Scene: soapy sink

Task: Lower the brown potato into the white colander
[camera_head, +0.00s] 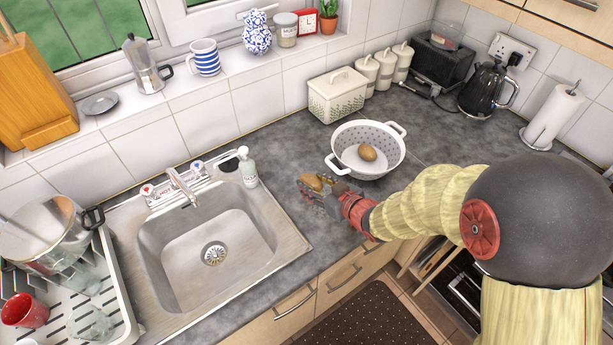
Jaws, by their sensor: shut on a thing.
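My gripper (316,188) is shut on a brown potato (311,180), just left of the white colander. The potato shows at the gripper's tips, and the fingers hide part of it. The white colander (389,167) has two handles and dark holes, and it stands upright on the grey worktop. Another brown potato (367,152) lies inside the colander. The held potato is outside the colander's rim. How high it is above the worktop I cannot tell.
A steel sink (216,236) with a tap (182,186) and a soap bottle (247,168) is to the left. A cream bread bin (338,97) and several canisters stand behind the colander. A black kettle (487,90) and paper roll (553,115) are at right.

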